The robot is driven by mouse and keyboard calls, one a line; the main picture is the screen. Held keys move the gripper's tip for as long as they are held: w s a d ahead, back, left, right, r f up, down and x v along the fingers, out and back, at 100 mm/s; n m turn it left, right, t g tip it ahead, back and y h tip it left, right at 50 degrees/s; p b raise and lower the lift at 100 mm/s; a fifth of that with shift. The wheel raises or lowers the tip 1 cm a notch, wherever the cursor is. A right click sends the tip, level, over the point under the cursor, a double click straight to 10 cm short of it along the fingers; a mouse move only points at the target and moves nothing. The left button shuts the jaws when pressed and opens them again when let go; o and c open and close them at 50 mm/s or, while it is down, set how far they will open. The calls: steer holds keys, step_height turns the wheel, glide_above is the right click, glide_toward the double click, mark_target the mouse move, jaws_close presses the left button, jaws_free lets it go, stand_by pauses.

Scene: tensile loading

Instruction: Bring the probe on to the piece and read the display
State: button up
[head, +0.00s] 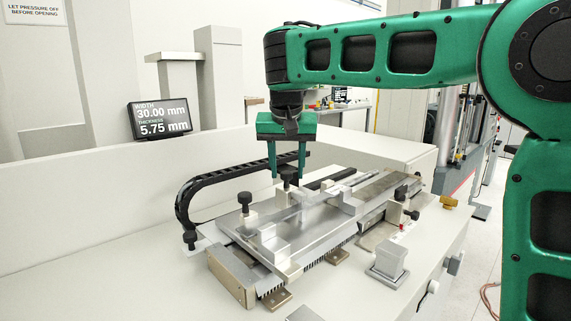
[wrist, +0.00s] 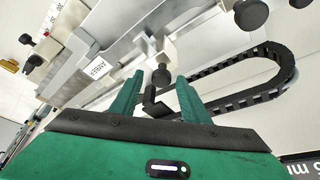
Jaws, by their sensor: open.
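The display (head: 160,119) stands at the back left and reads WIDTH 30.00 mm and THICKNESS 5.75 mm. Its corner shows in the wrist view (wrist: 302,166). My gripper (head: 287,177) is open, pointing down over the metal measuring fixture (head: 225,243). In the wrist view a black knob (wrist: 161,76) on a small metal block appears between and just beyond my fingertips (wrist: 160,80); I cannot tell whether they touch it. I cannot tell for sure which part is the probe. A flat metal piece with a white label (wrist: 97,67) lies on the fixture.
A black cable chain (head: 215,180) curves behind the fixture. Other black knobs (head: 244,198) stand up from it. A grey block (head: 390,262) sits on the bench at the front right. The bench at the left front (head: 110,265) is clear.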

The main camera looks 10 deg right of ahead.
steer(key=d+v, duration=0.1)
steer(key=v, duration=0.9)
steer(key=shift+a+r, duration=0.15)
steer(key=shift+a, duration=0.35)
steer(key=shift+s, duration=0.1)
steer(key=shift+d, duration=0.1)
steer(key=s+d+f+m+g+h, duration=0.1)
steer(key=s+d+f, duration=0.25)
steer(key=d, duration=0.65)
steer(key=s+d+f+g, duration=0.1)
steer(key=s+d+f, duration=0.3)
steer(key=d, duration=0.6)
steer(key=s+d+f+m+g, duration=0.1)
steer(key=s+d+f, duration=0.8)
steer(key=s, duration=0.1)
steer(key=s+a+f+m+g+y, duration=0.1)
steer(key=s+f+y, duration=0.1)
steer(key=s+f, duration=1.1)
steer(key=s, duration=0.4)
steer(key=shift+f+m, duration=0.25)
steer(key=shift+m, duration=0.15)
